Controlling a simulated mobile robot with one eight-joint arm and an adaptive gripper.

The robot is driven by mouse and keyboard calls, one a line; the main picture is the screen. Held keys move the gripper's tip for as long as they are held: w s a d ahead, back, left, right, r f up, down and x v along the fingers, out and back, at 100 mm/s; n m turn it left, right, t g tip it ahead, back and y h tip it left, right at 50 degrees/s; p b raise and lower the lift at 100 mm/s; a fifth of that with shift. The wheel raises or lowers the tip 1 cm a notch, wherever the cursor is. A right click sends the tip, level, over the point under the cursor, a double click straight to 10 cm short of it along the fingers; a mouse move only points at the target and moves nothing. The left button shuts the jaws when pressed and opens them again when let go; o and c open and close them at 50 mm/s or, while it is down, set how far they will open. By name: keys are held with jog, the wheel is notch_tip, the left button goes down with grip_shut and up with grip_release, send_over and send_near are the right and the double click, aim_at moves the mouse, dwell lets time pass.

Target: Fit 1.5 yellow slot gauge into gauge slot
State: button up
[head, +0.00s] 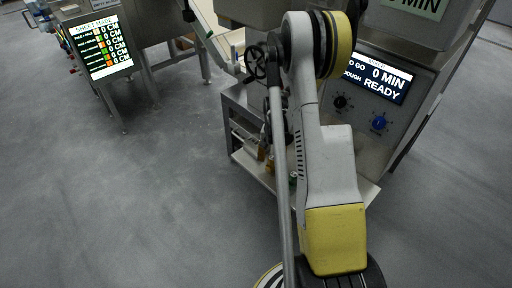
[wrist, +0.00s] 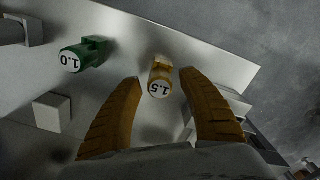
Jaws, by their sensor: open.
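The yellow 1.5 slot gauge (wrist: 160,88) shows in the wrist view with its white labelled end facing the camera. My gripper (wrist: 161,78) is open, with one brown finger on each side of the gauge. A gap shows between the gauge and each finger, so it is not gripped. In the head view, small yellow and green items show on the low steel shelf, partly behind my arm, and my gripper is hidden. I cannot make out the gauge slot for certain in either view.
A green 1.0 gauge (wrist: 82,56) lies left of the yellow one on the same pale metal surface. A light block (wrist: 52,112) is at the lower left. The machine with the READY screen (head: 378,76) stands right of my arm. The grey floor (head: 150,200) at left is clear.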

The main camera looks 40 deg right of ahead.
grip_shut()
jog(key=shift+r+p, duration=0.35)
jog(key=shift+r, duration=0.45)
dwell(0.7)
jog(key=shift+r+p, duration=1.55)
jog(key=shift+r, duration=1.05)
